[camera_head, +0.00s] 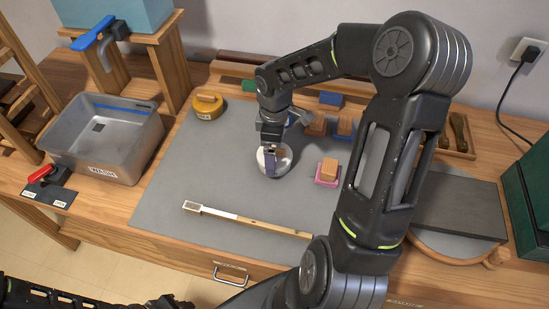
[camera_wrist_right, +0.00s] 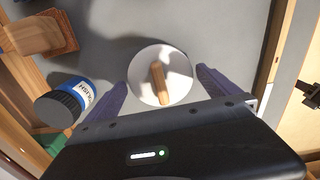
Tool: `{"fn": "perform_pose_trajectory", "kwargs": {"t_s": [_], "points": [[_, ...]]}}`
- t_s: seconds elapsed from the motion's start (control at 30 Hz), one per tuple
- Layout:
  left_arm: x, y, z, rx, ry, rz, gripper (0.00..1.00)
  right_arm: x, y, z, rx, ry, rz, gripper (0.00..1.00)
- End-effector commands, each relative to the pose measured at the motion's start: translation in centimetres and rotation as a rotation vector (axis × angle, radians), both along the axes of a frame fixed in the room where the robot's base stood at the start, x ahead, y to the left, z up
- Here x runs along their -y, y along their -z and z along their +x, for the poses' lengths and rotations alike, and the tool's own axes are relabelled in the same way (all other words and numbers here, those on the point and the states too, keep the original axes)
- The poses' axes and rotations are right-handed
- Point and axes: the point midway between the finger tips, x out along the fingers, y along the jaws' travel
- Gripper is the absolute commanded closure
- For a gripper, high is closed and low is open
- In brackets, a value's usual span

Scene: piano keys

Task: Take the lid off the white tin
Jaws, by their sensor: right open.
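The white tin (camera_head: 284,166) stands on the grey mat near the middle, partly hidden by my right gripper (camera_head: 271,150). In the right wrist view its round white lid (camera_wrist_right: 181,86) shows from above, with a wooden bar handle (camera_wrist_right: 158,82) across it. My right gripper (camera_wrist_right: 163,95) is open, with one purple finger on each side of the lid. Nothing is held, and I cannot tell whether the fingers touch the lid. My left gripper (camera_head: 166,301) is low at the bottom edge, and its fingers are unclear.
A blue jar with a dark cap (camera_wrist_right: 62,107) lies left of the tin in the wrist view. Wooden blocks on coloured bases (camera_head: 328,170) sit to the right. A yellow round object (camera_head: 207,107), a grey wash basin (camera_head: 109,143) and a wooden-handled tool (camera_head: 245,219) are around.

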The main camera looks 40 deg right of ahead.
Motion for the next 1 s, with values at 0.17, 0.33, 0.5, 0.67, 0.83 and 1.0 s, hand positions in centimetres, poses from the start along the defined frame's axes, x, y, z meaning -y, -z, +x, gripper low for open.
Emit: {"fn": "perform_pose_trajectory", "kwargs": {"t_s": [0.17, 0.33, 0.5, 0.67, 0.83, 1.0], "points": [[0.02, -0.09, 0.01, 0.001, 0.001, -0.001, 0.64, -0.02, -0.05, 0.01, 0.0, 0.0, 0.0, 0.0], [0.0, -0.08, 0.01, 0.0, 0.0, 0.0, 0.64, -0.01, -0.05, 0.0, 0.0, 0.0, 0.0, 0.0], [-0.01, -0.07, 0.01, 0.0, 0.0, 0.0, 0.64, -0.02, -0.04, -0.01, 0.0, 0.0, 0.0, 0.0], [0.0, -0.06, 0.01, 0.0, 0.0, 0.0, 0.64, -0.02, -0.04, -0.01, 0.0, 0.0, 0.0, 0.07], [0.0, -0.06, 0.01, 0.0, 0.0, 0.0, 0.64, -0.01, -0.04, 0.0, 0.0, 0.0, 0.0, 0.2], [-0.01, -0.06, 0.01, 0.0, 0.0, 0.0, 0.64, -0.01, -0.05, 0.0, 0.0, 0.0, 0.0, 0.34]]}}
